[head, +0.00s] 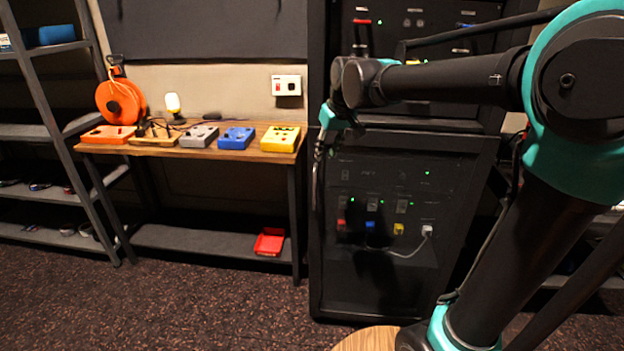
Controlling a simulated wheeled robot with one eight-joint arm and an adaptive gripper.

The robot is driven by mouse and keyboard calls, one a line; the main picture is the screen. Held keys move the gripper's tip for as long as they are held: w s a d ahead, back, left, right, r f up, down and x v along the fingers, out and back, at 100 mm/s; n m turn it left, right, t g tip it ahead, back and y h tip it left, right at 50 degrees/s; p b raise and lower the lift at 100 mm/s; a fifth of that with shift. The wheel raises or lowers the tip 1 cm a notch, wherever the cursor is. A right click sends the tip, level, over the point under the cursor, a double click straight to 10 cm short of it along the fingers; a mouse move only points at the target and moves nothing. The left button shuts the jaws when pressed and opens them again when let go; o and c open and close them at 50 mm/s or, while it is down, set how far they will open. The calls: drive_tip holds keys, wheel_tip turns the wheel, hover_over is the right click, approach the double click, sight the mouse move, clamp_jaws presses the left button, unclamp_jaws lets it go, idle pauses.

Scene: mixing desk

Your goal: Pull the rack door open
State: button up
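The black equipment rack (345,20) stands right of the bench. Its lower front is a dark, smoky door (345,285); small lights, switches and coloured plugs show through or on it. I cannot tell whether the door is fully closed or slightly ajar. My arm reaches across the rack from the right and bends down at the rack's left side. My gripper (319,155) is small and dark there, below a teal wrist part, by the door's upper left edge. Its fingers blend into the black rack, so their opening, any handle and any contact are hidden.
A wooden bench (200,151) left of the rack holds coloured boxes, an orange cable reel (121,101) and a small lamp (174,106). A red tray (270,242) lies on its lower shelf. Carpet before the rack and bench is clear.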

sight(315, 181)
drive_tip(key=x, duration=1.7)
drive_tip(key=shift+w+a, duration=0.25)
drive_tip(key=shift+a, duration=0.05)
clamp_jaws()
